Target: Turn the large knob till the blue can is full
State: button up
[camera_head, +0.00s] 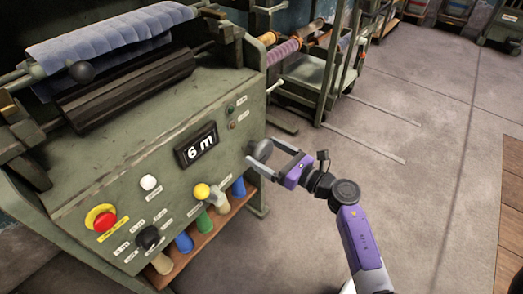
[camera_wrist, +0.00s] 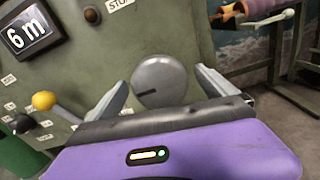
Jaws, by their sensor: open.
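A large grey round knob (camera_wrist: 159,80) with a dark slot mark sits on the green machine's front panel. The slot points to the lower left in the wrist view. In the head view the knob (camera_head: 262,149) is at the panel's right end. My gripper (camera_head: 263,152) is open, with one finger on either side of the knob. I cannot tell whether the fingers touch it. No clear blue can shows. Two blue cylindrical pieces, one (camera_head: 184,242) left and one (camera_head: 238,187) right, stand on the low shelf among cream and green ones.
A display (camera_head: 196,148) reads "6 m". The panel also bears a red stop button (camera_head: 104,221), a black knob (camera_head: 148,237), a white button (camera_head: 149,182) and a yellow-balled lever (camera_head: 202,191). A cart (camera_head: 318,75) stands behind.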

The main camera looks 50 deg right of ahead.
jog(key=shift+w, duration=1.05)
jog(key=c, duration=1.4)
jog(key=shift+r+m+p, duration=0.1)
jog(key=shift+m+p, duration=0.2)
jog(key=shift+p, duration=0.1)
